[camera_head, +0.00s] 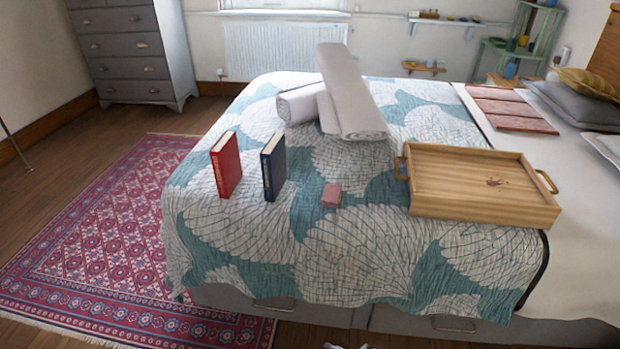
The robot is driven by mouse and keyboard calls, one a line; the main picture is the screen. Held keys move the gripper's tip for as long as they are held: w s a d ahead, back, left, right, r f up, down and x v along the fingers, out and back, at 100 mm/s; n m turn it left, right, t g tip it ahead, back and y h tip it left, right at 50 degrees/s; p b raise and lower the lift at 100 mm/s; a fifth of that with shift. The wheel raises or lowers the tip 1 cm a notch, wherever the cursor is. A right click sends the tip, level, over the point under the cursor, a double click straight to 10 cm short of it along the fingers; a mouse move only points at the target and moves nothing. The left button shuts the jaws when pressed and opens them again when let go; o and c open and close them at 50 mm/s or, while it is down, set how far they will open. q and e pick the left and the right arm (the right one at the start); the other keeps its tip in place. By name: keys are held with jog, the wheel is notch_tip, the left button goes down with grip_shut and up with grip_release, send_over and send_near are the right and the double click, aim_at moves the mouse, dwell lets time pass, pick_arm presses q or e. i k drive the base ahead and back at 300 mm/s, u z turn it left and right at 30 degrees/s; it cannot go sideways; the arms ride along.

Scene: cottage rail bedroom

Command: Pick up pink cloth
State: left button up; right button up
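A small folded pink cloth (331,195) lies on the teal and white patterned bedspread (350,255), near the front of the bed. It sits between the dark blue book and the wooden tray, apart from both. Neither of my grippers can be made out in the head view. A small pale sliver shows at the bottom edge, too little to identify.
A red book (226,165) and a dark blue book (273,167) stand upright to the left. Rolled white towels (350,95) lie behind. A wooden tray (478,185) with handles is to the right. Reddish folded fabric (510,108) lies farther back. The bedspread before the cloth is clear.

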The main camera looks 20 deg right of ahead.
aim_at(332, 192)
jog(key=z, duration=0.65)
jog(key=i, duration=1.1)
jog(key=z, duration=0.95)
